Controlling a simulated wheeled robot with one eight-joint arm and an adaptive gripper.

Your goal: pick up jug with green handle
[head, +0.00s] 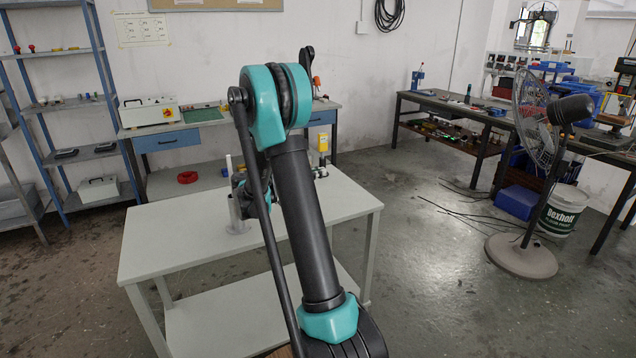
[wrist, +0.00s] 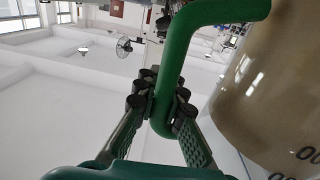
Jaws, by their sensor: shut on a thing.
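The jug (wrist: 265,100) fills the right side of the wrist view. Its body is tan and glossy, with dark markings near the lower right corner. Its thick green handle (wrist: 182,50) bends from the top and runs down to the middle of the view. My gripper (wrist: 163,105) is shut on the lower part of this handle, with a finger on each side. The handle hides part of the fingertips.
Behind are a bench with blue drawers (head: 180,139) and a blue shelf rack. A pedestal fan (head: 522,256) stands on the right.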

